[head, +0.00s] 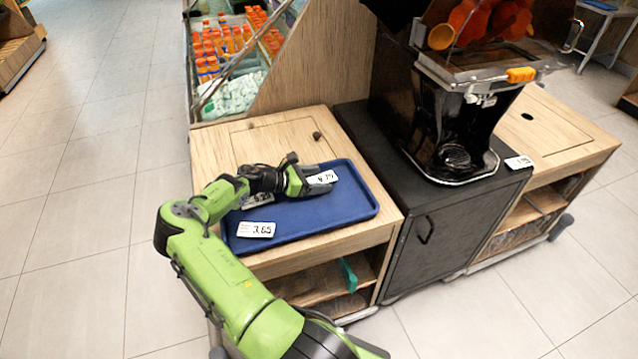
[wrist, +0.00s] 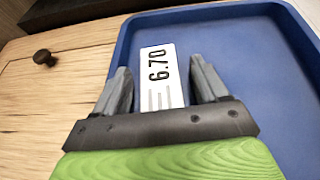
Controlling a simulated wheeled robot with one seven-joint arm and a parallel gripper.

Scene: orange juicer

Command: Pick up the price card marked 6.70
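The price card marked 6.70 (wrist: 161,75) is white with black digits and lies on the blue tray in the wrist view. My gripper (wrist: 159,66) is open around it, one finger on each side with a gap to the card. The near end of the card is hidden behind the gripper body. In the head view my gripper (head: 308,181) is low over the blue tray (head: 357,205), its fingers pointing right. A white card (head: 325,177) shows at its fingertips there; its digits are hard to read.
A card marked 3.65 (head: 256,229) lies at the tray's front left. Another card (head: 258,200) is partly covered by my arm. The tray has a raised rim and sits on a wooden cabinet (head: 285,127). A black juicer (head: 455,120) stands to the right. The tray's right part is clear.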

